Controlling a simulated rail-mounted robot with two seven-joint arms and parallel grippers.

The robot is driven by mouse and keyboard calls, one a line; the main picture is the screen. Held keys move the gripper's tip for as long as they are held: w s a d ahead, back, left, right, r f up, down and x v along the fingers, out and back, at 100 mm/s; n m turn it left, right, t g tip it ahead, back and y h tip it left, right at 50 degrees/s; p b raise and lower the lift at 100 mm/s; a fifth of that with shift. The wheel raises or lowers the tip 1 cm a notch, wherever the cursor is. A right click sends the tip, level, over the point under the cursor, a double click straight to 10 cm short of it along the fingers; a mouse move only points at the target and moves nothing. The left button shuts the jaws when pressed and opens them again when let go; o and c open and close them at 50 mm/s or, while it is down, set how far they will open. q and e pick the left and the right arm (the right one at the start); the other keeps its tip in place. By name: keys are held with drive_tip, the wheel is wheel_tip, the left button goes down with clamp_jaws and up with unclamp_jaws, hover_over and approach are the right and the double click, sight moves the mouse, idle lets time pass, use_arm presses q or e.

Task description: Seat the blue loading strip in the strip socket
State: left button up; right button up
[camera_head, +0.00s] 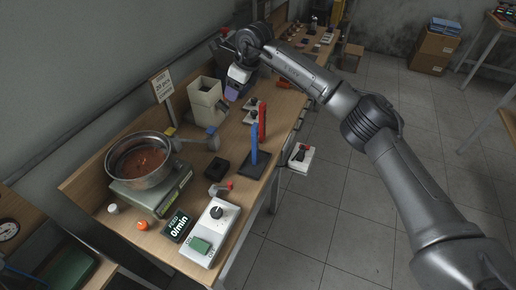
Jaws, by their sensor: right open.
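A tall blue strip (254,143) stands upright on a dark flat base (246,169) near the middle of the bench. A red strip (262,122) stands upright just behind it. A small black block (217,168) lies left of the blue strip; I cannot tell whether it is the strip socket. My right gripper (233,91) is open at the back of the bench, beyond and apart from the blue strip. Its fingers are small and partly hidden in this view. My left gripper is not in view.
A beige hopper (206,101) stands close left of my right gripper. A metal bowl of reddish contents (143,160) sits on a scale (155,190) at the left. A white control box (210,230) and a "0/min" display (178,226) stand at the front.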

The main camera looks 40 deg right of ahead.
sight(255, 125)
drive_tip(key=s+f+g, duration=0.1)
drive_tip(key=f, duration=0.1)
drive_tip(key=s+d+f+g+h, duration=0.1)
drive_tip(key=s+f, duration=0.1)
drive_tip(key=f, duration=0.1)
drive_tip(key=s+d+f+g+b, duration=0.1)
drive_tip(key=s+f+g, duration=0.1)
drive_tip(key=f, duration=0.1)
drive_tip(key=shift+s+d+f+n+h, duration=0.15)
drive_tip(key=shift+s+n+h, duration=0.15)
drive_tip(key=shift+h, duration=0.1)
drive_tip(key=shift+w+f, duration=0.1)
drive_tip(key=shift+f, duration=1.3)
drive_tip(key=shift+f+b, duration=0.35)
drive_tip(key=shift+f, duration=1.6)
drive_tip(key=shift+c, duration=0.3)
